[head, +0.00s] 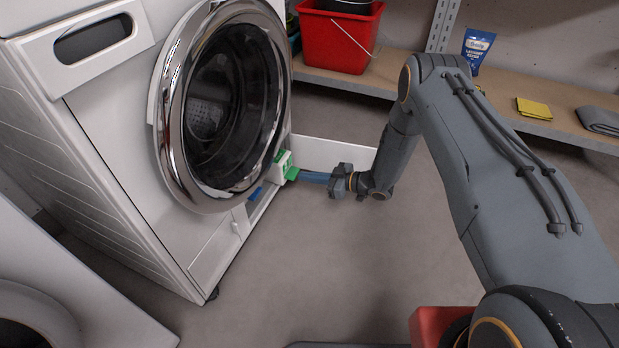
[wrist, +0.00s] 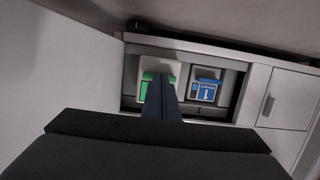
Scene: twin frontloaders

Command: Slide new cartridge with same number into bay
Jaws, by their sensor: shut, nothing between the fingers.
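A white cartridge with a green front (head: 285,163) sticks partly out of the low opening in the front of the washing machine. In the wrist view the green-fronted cartridge (wrist: 148,80) sits in the left bay, partly hidden behind my fingers. My gripper (head: 298,175) is shut and empty, its fingertips at the green front, touching or very close. The shut fingers also show in the wrist view (wrist: 160,80). A blue-labelled cartridge (wrist: 206,89) sits in the bay to the right; its blue part shows in the head view (head: 255,193). I cannot read any number.
The machine's round chrome door (head: 163,110) bulges out above the opening. A white panel (head: 335,152) stands out behind the cartridge. A small closed door (wrist: 285,98) is right of the bays. A shelf holds a red bucket (head: 340,38). The floor in front is clear.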

